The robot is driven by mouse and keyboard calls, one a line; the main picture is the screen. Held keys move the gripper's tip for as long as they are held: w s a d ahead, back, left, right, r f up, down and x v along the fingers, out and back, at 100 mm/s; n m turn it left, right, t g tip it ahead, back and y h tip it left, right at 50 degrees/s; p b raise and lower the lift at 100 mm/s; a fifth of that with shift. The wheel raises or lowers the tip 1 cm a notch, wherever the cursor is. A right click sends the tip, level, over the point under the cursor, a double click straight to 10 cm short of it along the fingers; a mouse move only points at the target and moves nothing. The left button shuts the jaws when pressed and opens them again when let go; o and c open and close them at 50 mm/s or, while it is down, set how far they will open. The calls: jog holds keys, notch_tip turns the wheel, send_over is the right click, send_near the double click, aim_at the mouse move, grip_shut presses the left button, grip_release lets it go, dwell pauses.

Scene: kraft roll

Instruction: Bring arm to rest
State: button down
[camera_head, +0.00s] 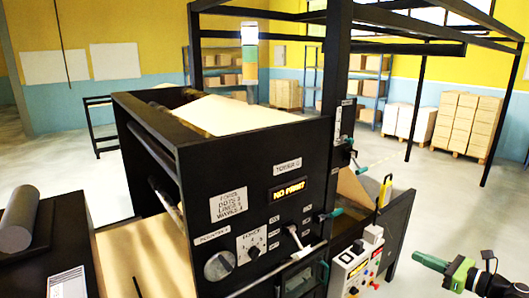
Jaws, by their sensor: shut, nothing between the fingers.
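My gripper (420,257) shows at the lower right edge of the head view. Its teal fingers point left and are together, with nothing seen between them. Behind them are a bright green part and black parts of my arm, cut off by the picture's right edge. The gripper appears apart from the black machine (228,165), with pale floor seen around it. The rest of my arm is out of view.
The machine fills the middle, with pale paper (225,113) on top. A control box (357,262) with buttons stands at its right side. A grey roll (18,220) is at the left. Stacked boxes (466,122) stand far back; floor at right is clear.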

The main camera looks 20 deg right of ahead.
jog(key=w+a+f+n+g+y+b, duration=0.2)
jog(key=w+a+f+b, duration=0.3)
jog(key=a, duration=0.5)
jog(key=w+a+f+n+g+y+b, duration=0.25)
jog(key=w+a+f, duration=0.25)
jog(key=w+a, duration=0.4)
jog(key=w+a+f+n+g+y+b, duration=0.25)
jog(key=w+a+f+b, duration=0.2)
jog(key=a, duration=0.65)
jog(key=a+f+n+g+h+b, duration=0.1)
jog(key=a+f+n+g+b, duration=0.25)
jog(key=a+f, duration=0.6)
jog(key=a+f+n+g+h+b, duration=0.1)
jog(key=a+f+n+g+b, duration=0.35)
jog(key=a, duration=0.85)
jog(key=s+a+f+n+h+b, duration=0.1)
jog(key=s+a+f+n+h, duration=0.1)
jog(key=a+f+n, duration=0.3)
jog(key=s+a+f+n+h+b, duration=0.1)
jog(key=s+f+n+h+b, duration=0.15)
jog(key=f, duration=0.45)
jog(key=d+f+n+h+p, duration=0.1)
jog(key=d+f+n+h, duration=0.1)
jog(key=d+n+h, duration=0.3)
jog(key=d+n, duration=0.4)
jog(key=n, duration=0.1)
jog(key=shift+f+g, duration=0.2)
jog(key=shift+g, duration=0.1)
